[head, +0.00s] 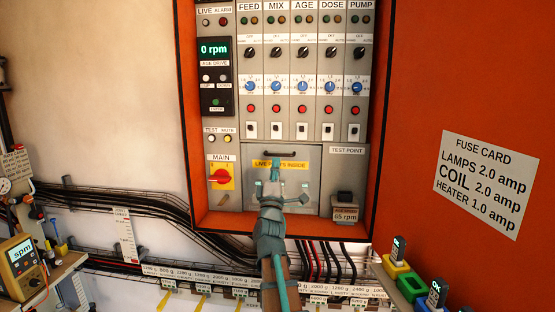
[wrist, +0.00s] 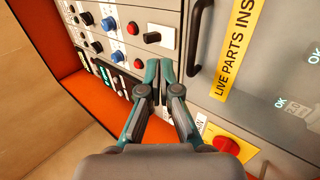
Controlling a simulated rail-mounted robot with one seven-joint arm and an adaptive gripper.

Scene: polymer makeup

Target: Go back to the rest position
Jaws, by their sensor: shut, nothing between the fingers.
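My gripper (head: 277,168) is in front of the grey lower door (head: 305,200) of the control panel, below its black handle (head: 281,154). In the wrist view my gripper (wrist: 158,68) has its fingertips together, with nothing between them. The door's black handle (wrist: 199,35) is just right of the fingertips in that view; I cannot tell how much gap lies between. The door looks closed and carries a yellow "LIVE PARTS INSIDE" label (wrist: 238,40). My forearm hides part of the area below the panel.
The red MAIN switch (head: 221,177) is left of the door, and a small test unit (head: 345,212) is at its right. An orange cabinet edge (head: 189,120) frames the panel. A yellow meter (head: 20,262) stands lower left. Labelled racks (head: 200,275) and cables run below.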

